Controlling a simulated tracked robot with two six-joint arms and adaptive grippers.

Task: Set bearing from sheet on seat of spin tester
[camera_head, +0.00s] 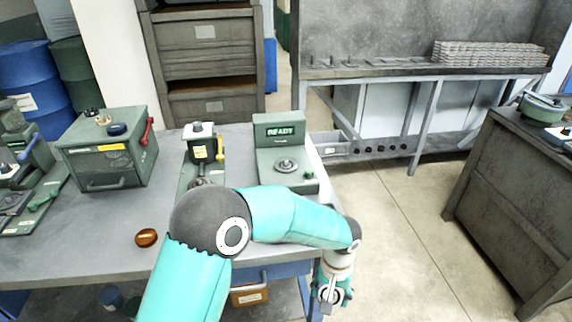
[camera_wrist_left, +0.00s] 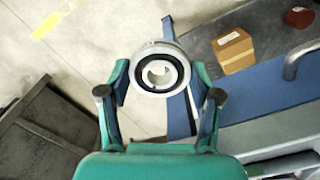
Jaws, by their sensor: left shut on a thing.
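The spin tester (camera_head: 281,150) is a green unit with a READY display at the right end of the bench. Its round seat (camera_head: 287,166) faces up and looks empty. My left gripper (camera_head: 330,292) is beyond the bench's front right corner, over the floor, in front of the tester. In the left wrist view the left gripper (camera_wrist_left: 160,82) is shut on the bearing (camera_wrist_left: 161,70), a silver ring with a dark inner band and an open bore. The sheet cannot be made out clearly. My right gripper is not in view.
A green machine with a yellow lever (camera_head: 202,148) stands left of the tester, partly behind my arm. A green box (camera_head: 109,150) and an orange-brown round thing (camera_head: 146,238) are farther left on the bench. A cardboard box (camera_wrist_left: 233,50) is below. Open floor (camera_head: 405,235) lies right.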

